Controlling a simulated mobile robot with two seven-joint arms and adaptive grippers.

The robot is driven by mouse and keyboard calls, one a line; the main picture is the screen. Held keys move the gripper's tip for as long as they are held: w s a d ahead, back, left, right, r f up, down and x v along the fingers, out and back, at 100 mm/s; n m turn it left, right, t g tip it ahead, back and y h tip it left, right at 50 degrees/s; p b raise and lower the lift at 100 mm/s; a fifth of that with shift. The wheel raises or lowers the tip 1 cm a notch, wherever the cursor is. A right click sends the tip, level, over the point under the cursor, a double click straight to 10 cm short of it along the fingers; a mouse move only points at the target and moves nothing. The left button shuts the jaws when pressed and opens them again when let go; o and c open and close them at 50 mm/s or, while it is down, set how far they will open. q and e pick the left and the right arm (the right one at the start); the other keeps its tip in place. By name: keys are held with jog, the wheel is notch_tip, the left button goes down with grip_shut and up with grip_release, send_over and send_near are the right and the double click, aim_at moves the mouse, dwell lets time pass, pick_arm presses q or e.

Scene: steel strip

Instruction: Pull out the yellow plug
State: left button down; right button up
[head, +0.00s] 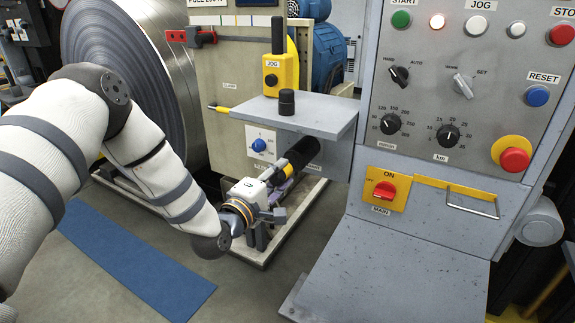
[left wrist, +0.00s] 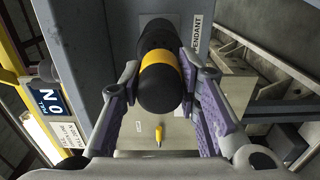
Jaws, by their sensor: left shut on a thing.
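The yellow plug is a black cylinder with a yellow band. In the head view the plug (head: 303,153) sits under the grey shelf, beside the control cabinet. In the left wrist view the plug (left wrist: 160,92) stands between the finger pads, its rounded black end toward the camera and its far end by the grey panel labelled PENDANT. My left gripper (head: 284,177) reaches it from the lower left and is shut on it; the fingers also show in the left wrist view (left wrist: 165,105). Whether the plug is fully seated is hidden. My right gripper is not in view.
The grey shelf (head: 300,114) with a yellow JOG joystick box (head: 281,75) overhangs the plug. The control cabinet (head: 460,140) stands close on the right. A large steel coil (head: 130,75) is behind my left arm. A blue mat (head: 135,262) lies on open floor.

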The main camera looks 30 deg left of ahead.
pick_arm(q)
jog(key=shift+s+p, duration=0.4)
jog(key=shift+s, duration=0.75)
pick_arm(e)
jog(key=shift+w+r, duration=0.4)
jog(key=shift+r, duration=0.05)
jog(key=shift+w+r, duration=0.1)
pick_arm(q)
jog(key=s+p, duration=0.2)
jog(key=s, duration=0.7)
jog(key=shift+p, duration=0.35)
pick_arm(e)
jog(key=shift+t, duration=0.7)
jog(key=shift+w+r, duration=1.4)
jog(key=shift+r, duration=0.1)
